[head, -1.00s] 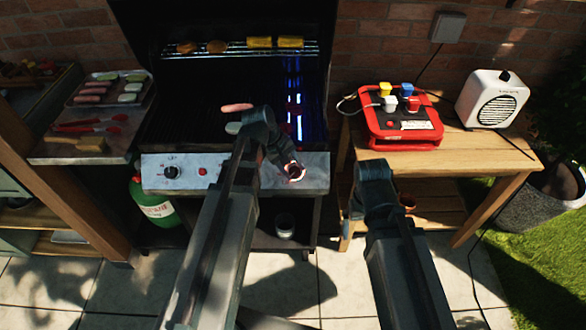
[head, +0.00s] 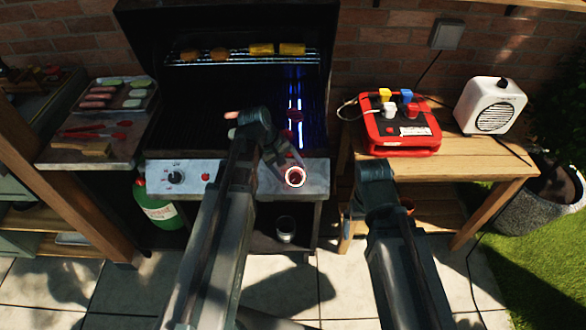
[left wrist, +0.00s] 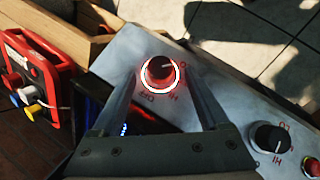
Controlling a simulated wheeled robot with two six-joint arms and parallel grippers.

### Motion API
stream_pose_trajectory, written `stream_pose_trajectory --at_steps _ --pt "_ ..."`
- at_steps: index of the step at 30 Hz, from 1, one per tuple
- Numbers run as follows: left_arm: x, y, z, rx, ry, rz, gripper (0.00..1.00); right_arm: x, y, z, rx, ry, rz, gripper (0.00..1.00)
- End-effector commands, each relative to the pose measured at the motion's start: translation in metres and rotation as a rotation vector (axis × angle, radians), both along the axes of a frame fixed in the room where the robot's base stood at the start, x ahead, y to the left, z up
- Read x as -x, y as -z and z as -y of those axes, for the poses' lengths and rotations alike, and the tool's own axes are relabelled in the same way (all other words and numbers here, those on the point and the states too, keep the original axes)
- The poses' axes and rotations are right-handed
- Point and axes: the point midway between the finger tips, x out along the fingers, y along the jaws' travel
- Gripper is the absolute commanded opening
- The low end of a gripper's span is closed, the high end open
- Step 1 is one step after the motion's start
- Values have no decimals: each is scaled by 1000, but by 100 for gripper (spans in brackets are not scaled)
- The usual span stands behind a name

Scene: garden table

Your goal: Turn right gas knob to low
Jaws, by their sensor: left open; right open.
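The right gas knob (head: 295,177) is on the right of the grill's front panel, with a red and white ring around it. In the left wrist view the knob (left wrist: 160,70) has a dark grip, with LO, HI and OFF lettering around it. I cannot surely read its setting. My left gripper (head: 288,160) is open in front of it. In the left wrist view its fingers lie on either side of the knob's near side, with no clear grip on it. My right gripper (head: 353,208) hangs beside the wooden table, mostly hidden by its arm.
The left knob (head: 175,177) and a small red button (head: 206,177) are on the same panel (head: 225,168). The grill holds food on its upper rack (head: 235,56). A red case (head: 400,142) and a white speaker-like box (head: 491,106) stand on the wooden table (head: 465,150).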

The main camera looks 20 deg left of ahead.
Motion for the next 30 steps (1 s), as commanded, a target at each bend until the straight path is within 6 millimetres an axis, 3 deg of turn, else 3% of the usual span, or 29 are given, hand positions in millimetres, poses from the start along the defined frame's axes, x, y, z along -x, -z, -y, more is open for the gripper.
stream_pose_trajectory --at_steps 1,15,21,30 --pt "2 -18 -3 0 -2 -1 78 0 -18 0 0 0 0 100" --pt "15 -83 -28 0 0 -2 78 0 -83 0 0 0 0 100" --pt "18 -95 -34 0 -1 -2 78 0 -95 0 0 0 0 100" --pt "19 -97 -36 0 0 -2 78 0 -98 0 0 0 0 100"
